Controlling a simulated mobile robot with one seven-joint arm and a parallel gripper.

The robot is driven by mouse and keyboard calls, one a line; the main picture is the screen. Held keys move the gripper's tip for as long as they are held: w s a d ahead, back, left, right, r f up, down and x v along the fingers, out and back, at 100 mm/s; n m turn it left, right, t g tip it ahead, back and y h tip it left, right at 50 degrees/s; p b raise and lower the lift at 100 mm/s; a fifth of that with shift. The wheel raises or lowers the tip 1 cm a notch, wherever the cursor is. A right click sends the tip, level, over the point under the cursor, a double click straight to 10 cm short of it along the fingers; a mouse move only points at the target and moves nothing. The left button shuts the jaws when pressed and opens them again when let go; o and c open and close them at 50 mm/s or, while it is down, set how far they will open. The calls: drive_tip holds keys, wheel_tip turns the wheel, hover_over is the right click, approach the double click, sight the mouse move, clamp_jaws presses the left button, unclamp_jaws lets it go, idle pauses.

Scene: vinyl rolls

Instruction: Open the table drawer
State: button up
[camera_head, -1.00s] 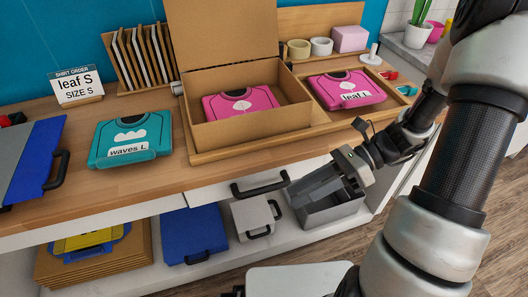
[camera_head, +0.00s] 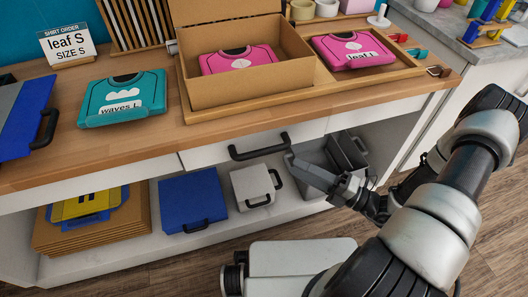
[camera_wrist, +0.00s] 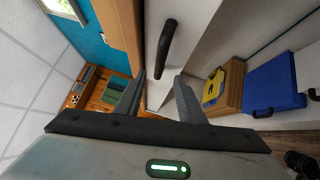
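The table drawer (camera_head: 222,154) is a white front under the wooden tabletop, and it looks closed. Its black bar handle (camera_head: 258,152) runs across the front; it also shows upright in the wrist view (camera_wrist: 166,48), ahead of my fingers. My gripper (camera_head: 291,163) is just right of and slightly below the handle in the head view. In the wrist view my gripper (camera_wrist: 160,78) has its two fingers apart with nothing between them. The handle lies beyond the fingertips, roughly in line with the gap; contact is not visible.
The tabletop (camera_head: 150,158) holds a teal shirt pack (camera_head: 124,98), an open cardboard box (camera_head: 245,84) and a pink pack (camera_head: 352,50). A blue case (camera_head: 193,200), a white case (camera_head: 256,186) and a grey bin (camera_head: 312,180) stand on the shelf below. Wooden floor lies in front.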

sight(264, 152)
drive_tip(key=b+x, duration=0.1)
drive_tip(key=x, duration=1.1)
drive_tip(key=shift+f, duration=0.1)
drive_tip(key=shift+c, duration=0.2)
clamp_jaws()
